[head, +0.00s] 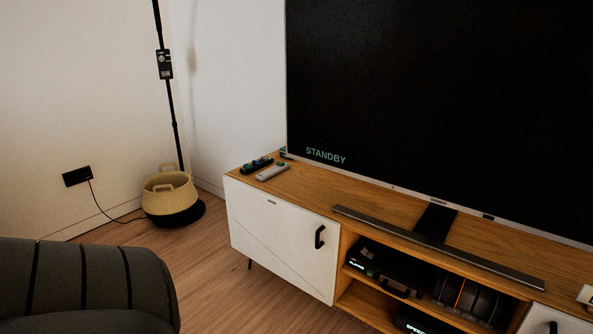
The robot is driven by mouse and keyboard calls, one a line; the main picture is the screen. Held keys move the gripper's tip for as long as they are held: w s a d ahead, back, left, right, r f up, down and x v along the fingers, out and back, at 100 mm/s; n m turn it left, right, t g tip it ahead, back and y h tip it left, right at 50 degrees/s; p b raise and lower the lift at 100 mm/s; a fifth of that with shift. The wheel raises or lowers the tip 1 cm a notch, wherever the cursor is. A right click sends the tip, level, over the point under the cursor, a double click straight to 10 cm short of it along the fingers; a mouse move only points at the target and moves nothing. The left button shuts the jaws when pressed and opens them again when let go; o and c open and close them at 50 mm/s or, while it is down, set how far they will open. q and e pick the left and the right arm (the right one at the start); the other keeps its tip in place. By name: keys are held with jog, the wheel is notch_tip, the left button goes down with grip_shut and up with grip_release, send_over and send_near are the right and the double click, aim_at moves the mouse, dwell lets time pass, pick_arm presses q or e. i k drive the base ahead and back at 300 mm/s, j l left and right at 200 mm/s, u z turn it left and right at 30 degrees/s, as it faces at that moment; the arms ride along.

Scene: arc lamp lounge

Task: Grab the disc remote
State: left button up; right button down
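Two remotes lie side by side on the left end of the wooden TV cabinet top (310,190). One is a dark remote (257,165) with coloured spots, farther back and to the left. The other is a light grey remote (271,172) with a green spot near its far end. I cannot tell from this view which one is the disc remote. Neither of my grippers is in view.
A large TV (440,100) reading STANDBY stands on the cabinet. A soundbar (430,246) lies along the front edge. Dark devices (385,264) fill the open shelf. A woven basket (168,196), lamp pole (172,115) and dark sofa (85,285) are left. Wooden floor (215,265) lies between.

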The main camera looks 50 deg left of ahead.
aim_at(268, 173)
jog(key=u, duration=1.85)
jog(key=i+j+z, duration=0.1)
jog(key=z, duration=0.6)
jog(key=i+j+z, duration=0.25)
jog(key=j+z, duration=0.3)
jog(key=i+j+z, duration=0.1)
jog(key=j+z, duration=0.15)
jog(key=i+j+z, duration=0.15)
jog(key=j, duration=0.45)
jog(key=j+z, duration=0.1)
jog(key=j, duration=0.55)
